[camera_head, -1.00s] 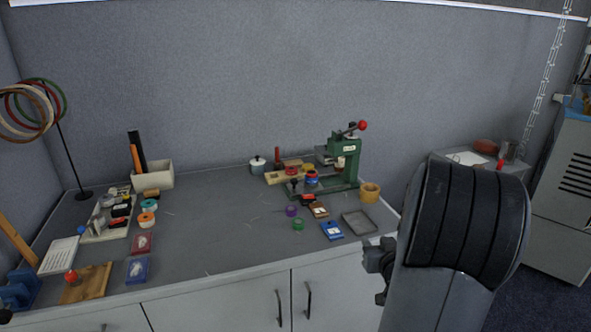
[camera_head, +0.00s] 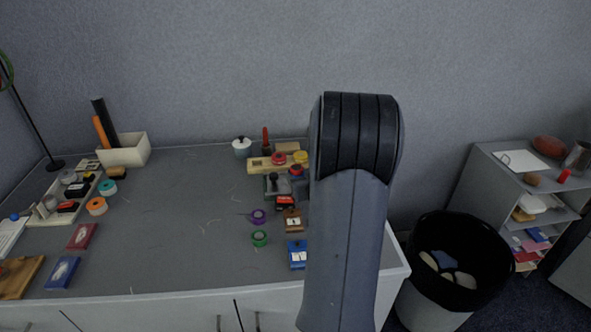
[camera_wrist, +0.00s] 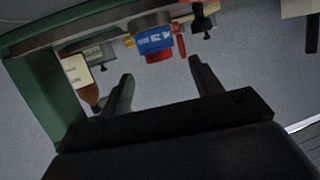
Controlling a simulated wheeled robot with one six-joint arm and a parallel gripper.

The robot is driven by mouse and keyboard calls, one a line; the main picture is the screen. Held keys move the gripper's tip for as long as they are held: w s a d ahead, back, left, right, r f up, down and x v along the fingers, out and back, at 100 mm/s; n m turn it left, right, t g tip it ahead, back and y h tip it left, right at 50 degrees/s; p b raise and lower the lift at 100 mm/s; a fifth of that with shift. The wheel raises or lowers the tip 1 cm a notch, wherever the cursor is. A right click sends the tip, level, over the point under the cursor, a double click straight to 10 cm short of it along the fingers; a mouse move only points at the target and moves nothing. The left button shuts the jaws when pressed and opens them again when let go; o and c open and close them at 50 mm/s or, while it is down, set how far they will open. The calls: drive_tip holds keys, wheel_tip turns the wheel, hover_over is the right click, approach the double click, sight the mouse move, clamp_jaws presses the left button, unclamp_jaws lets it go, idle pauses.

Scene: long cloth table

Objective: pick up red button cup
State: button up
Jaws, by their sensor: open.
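In the head view a small round red cup (camera_head: 278,158) sits on a pale wooden holder (camera_head: 259,164) at the back of the table. A yellow cup (camera_head: 300,157) is beside it. A red-topped piece (camera_head: 296,170) is just in front, close to my arm. In the wrist view, my gripper (camera_wrist: 163,85) is open, with nothing between its fingers. Beyond the fingers is a blue labelled piece with a red end (camera_wrist: 154,40). I cannot tell which red piece is the button cup there. The head view hides my gripper behind my arm.
A green frame (camera_wrist: 52,95) stands close at the left in the wrist view. A white lidded pot (camera_head: 242,147), purple tape (camera_head: 258,216), green tape (camera_head: 260,238) and a blue box (camera_head: 297,254) lie around. The table's middle is clear. A black-lined bin (camera_head: 455,260) is at right.

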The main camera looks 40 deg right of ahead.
sight(297, 168)
drive_tip(key=x, duration=0.4)
drive_tip(key=shift+w+d+r, duration=0.1)
drive_tip(key=shift+w+d, duration=0.05)
drive_tip(key=shift+w, duration=0.1)
drive_tip(key=c, duration=1.1)
